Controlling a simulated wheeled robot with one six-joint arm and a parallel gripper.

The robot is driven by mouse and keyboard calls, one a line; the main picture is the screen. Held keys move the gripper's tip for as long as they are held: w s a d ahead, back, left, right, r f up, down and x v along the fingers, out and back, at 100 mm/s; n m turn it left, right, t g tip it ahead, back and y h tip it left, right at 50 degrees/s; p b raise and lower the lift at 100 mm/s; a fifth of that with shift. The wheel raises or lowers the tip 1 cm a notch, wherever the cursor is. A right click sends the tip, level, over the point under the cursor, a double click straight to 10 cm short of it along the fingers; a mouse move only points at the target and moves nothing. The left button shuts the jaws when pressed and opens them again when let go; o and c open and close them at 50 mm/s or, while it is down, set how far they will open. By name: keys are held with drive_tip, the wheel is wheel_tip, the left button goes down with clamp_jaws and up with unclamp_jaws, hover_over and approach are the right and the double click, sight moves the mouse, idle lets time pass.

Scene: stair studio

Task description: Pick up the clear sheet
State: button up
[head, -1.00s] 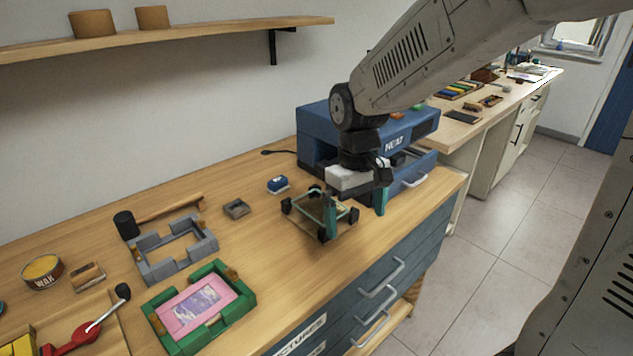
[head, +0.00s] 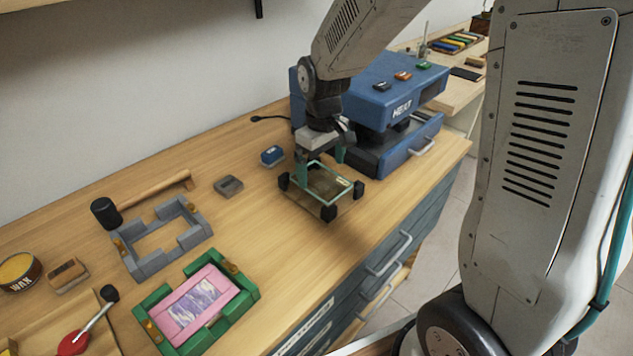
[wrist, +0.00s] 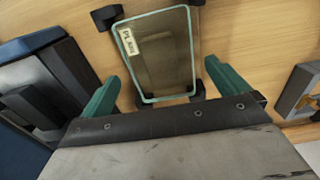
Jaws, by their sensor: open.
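The clear sheet (head: 326,184) is a see-through pane with pale green edges, lying flat on dark corner blocks on the workbench. In the wrist view the sheet (wrist: 160,62) carries a small printed label at its far left corner. My gripper (head: 322,160) points down at the sheet's back end. Its green fingers are open in the wrist view (wrist: 162,82), one to each side of the sheet's near end, with a gap on both sides. Nothing is between the fingers that they touch, as far as I can see.
A blue heater box (head: 375,85) with a drawer stands close behind my gripper. A blue-topped block (head: 272,155) and a grey block (head: 228,186) lie left. A grey frame (head: 160,240) and a green frame holding a pink piece (head: 200,303) lie farther left. Bench right of the sheet is clear.

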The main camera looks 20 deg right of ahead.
wheel_tip(320, 180, down, 2)
drive_tip(key=shift+f, duration=0.15)
drive_tip(key=shift+a, duration=0.1)
drive_tip(key=c, duration=1)
drive_tip(key=shift+o, duration=0.2)
drive_tip(key=shift+r, duration=0.5)
drive_tip(key=r, duration=0.2)
drive_tip(key=shift+s+r, duration=0.4)
drive_tip(key=s+r, duration=0.1)
drive_tip(key=s, duration=1.4)
drive_tip(key=shift+a+r, duration=0.15)
drive_tip(key=shift+a, duration=0.1)
